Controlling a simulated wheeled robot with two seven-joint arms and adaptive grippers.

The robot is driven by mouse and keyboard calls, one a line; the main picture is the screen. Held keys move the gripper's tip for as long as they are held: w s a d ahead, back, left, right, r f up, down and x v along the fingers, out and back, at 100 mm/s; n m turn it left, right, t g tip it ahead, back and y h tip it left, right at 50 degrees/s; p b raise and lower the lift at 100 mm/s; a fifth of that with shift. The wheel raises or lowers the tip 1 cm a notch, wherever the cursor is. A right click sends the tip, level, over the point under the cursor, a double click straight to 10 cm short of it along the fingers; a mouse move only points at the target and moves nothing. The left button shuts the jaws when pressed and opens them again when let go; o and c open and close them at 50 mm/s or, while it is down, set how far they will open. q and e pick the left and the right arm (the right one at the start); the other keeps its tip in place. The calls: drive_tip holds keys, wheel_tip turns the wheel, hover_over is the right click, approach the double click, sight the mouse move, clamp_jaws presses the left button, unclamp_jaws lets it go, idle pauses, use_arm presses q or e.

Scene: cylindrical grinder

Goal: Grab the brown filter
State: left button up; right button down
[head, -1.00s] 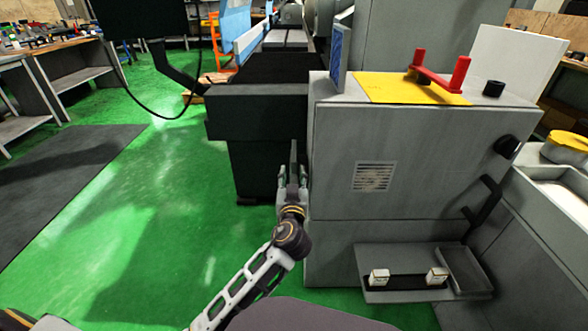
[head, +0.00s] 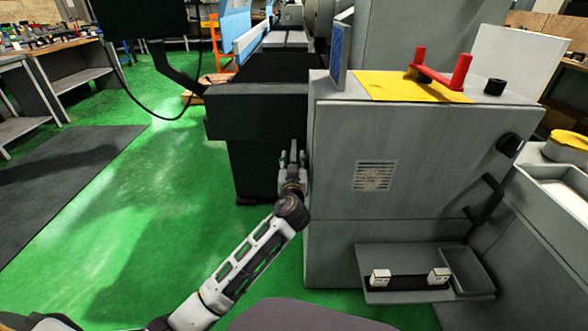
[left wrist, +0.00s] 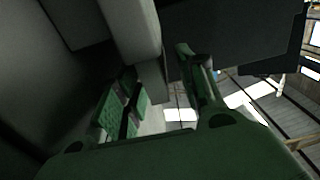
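I cannot make out a clearly brown filter in either view. My left gripper (head: 292,158) points away from me, beside the left side of the grey machine cabinet (head: 430,140) and in front of the dark machine base (head: 262,165). Its fingers are apart. The left wrist view shows the open fingers (left wrist: 160,95) with green pads, and a pale grey bar-like part (left wrist: 130,30) reaching down toward the gap between them. I cannot tell whether the fingers touch it. My right gripper is out of view.
A louvred vent (head: 374,176) is on the cabinet front. A yellow plate (head: 395,87) and a red bracket (head: 440,72) are on top. A low tray (head: 375,295) sticks out at the bottom. The green floor (head: 150,220) at left is open, beside a dark mat (head: 70,175).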

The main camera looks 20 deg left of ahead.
sight(294, 149)
use_arm(q)
drive_tip(key=shift+w, duration=0.15)
idle(0.3)
